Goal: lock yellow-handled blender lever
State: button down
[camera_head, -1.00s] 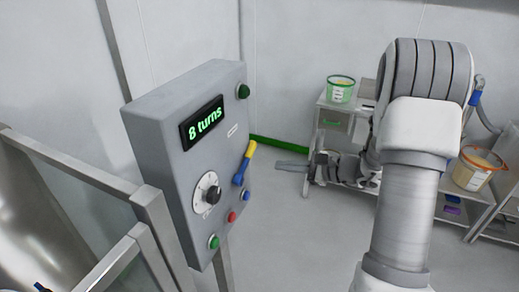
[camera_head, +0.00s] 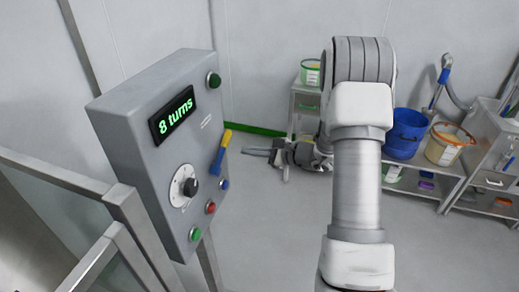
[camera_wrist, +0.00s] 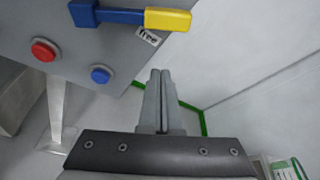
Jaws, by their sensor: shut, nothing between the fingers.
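The lever has a blue arm and a yellow handle (camera_head: 227,138). It is mounted on the right part of the grey control panel's front and stands tilted, yellow end up. In the wrist view the lever (camera_wrist: 167,19) lies across the top, yellow end to the right. My gripper (camera_head: 246,151) is shut and empty, a little to the right of the lever in the head view. In the wrist view my gripper's fingertips (camera_wrist: 160,73) are together, below the yellow handle and apart from it in the picture. The grey control panel (camera_head: 150,85) shows "8 turns" on its display.
A dial (camera_head: 184,187), a red button (camera_head: 210,208), a blue button (camera_head: 224,184) and green buttons are on the panel near the lever. A metal frame (camera_head: 125,205) stands at the left. Carts with a blue bucket (camera_head: 404,134) stand behind my arm. Open floor lies below my gripper.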

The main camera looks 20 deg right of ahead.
aim_at(222, 153)
jog(key=a+r+p, duration=0.1)
jog(key=a, duration=0.1)
jog(key=w+a+r, duration=0.1)
jog(key=a, duration=0.1)
jog(key=shift+w+r+p, duration=0.15)
jog(key=shift+p, duration=0.2)
jog(key=shift+b, duration=0.6)
